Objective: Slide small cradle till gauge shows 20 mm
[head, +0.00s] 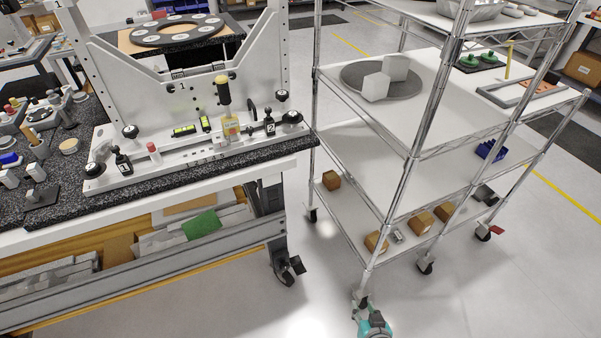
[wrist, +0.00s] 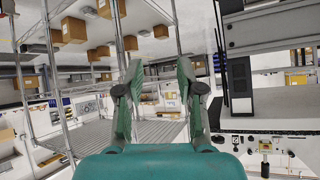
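The mirror fixture (head: 178,95), a white upright frame on a long base, stands on the speckled dark bench at the left in the head view. I cannot tell which part is the small cradle, and no gauge reading is legible. My gripper (wrist: 157,75) is open and empty in the wrist view, its fingers wide apart. My teal arm end (head: 373,325) shows low in the head view, away from the fixture.
A wire shelf cart (head: 385,130) with boxes stands right of the bench, near my arm end. The bench (head: 45,215) holds many small parts at the left. Bare floor (head: 330,285) lies between bench and cart. A green sheet (head: 202,224) lies under the bench.

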